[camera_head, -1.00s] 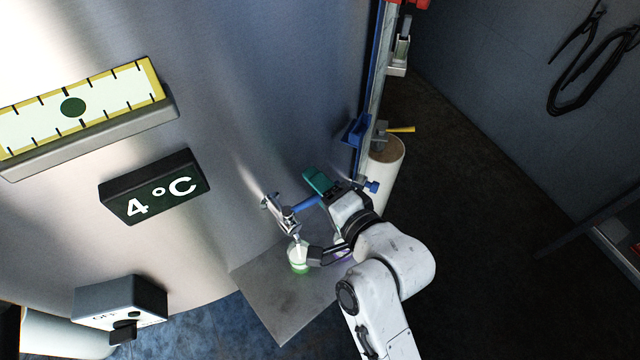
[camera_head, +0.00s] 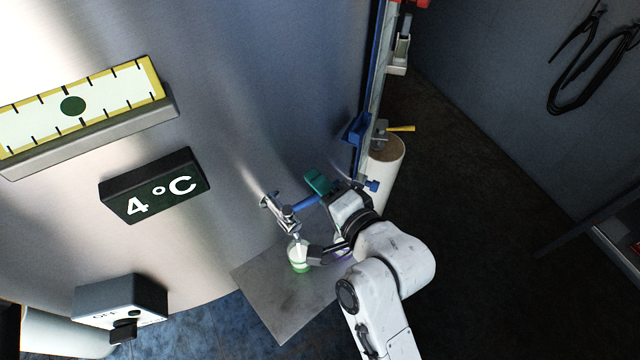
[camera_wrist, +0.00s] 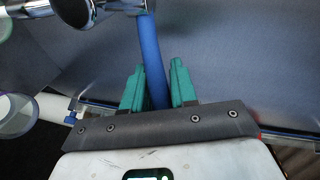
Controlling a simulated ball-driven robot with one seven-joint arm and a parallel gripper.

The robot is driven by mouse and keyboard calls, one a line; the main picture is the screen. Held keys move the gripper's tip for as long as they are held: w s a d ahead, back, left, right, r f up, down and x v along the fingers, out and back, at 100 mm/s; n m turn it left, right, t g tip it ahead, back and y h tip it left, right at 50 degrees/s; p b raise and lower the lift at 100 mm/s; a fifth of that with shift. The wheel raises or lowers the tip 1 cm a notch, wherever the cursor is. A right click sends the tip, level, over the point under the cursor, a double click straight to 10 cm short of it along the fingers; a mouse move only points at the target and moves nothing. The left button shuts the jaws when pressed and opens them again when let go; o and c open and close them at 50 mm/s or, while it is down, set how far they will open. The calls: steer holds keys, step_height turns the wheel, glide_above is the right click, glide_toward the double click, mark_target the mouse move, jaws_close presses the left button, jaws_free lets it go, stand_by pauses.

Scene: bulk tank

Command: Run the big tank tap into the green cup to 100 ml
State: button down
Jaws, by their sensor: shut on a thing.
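The tap (camera_head: 288,216) is a chrome spout on the lower front of the big steel tank (camera_head: 250,110). Its blue lever (camera_head: 305,202) runs right to my gripper (camera_head: 318,184). In the wrist view the teal fingers of my gripper (camera_wrist: 158,82) are shut on the blue lever (camera_wrist: 151,50). The green cup (camera_head: 299,262) stands upright under the spout, with white showing in it. In the wrist view the chrome tap (camera_wrist: 85,12) is at top left. The level in the cup is too small to read.
The cup stands on a grey metal plate (camera_head: 280,300). A purple-rimmed clear vessel (camera_wrist: 16,114) shows at the left edge of the wrist view. A pale cylinder (camera_head: 386,165) stands to the right of the tank. The dark floor at right is clear.

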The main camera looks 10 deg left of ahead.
steer(key=shift+w, duration=0.1)
steer(key=shift+w+a+f+n+g+y+b, duration=0.15)
steer(key=shift+a+n+g+y+b, duration=0.15)
steer(key=shift+n+g+y, duration=0.2)
steer(key=shift+w+a+r+n+g+y+b, duration=0.1)
steer(key=shift+a+n+g+y+b, duration=0.1)
steer(key=shift+n+g+y+b, duration=0.25)
steer(key=shift+w+a+f+n+g+y+b, duration=0.15)
steer(key=shift+a+n+g+y+b, duration=0.15)
steer(key=shift+n+g, duration=0.3)
steer(key=shift+r, duration=0.1)
steer(key=c, duration=1)
jaws_free()
steer(key=shift+o, duration=0.2)
steer(key=shift+d, duration=0.1)
steer(key=b+v, duration=0.1)
steer(key=v, duration=0.9)
steer(key=shift+s+d+b, duration=0.15)
steer(key=shift+d+b, duration=0.1)
steer(key=shift+b, duration=0.05)
steer(key=shift+r, duration=0.1)
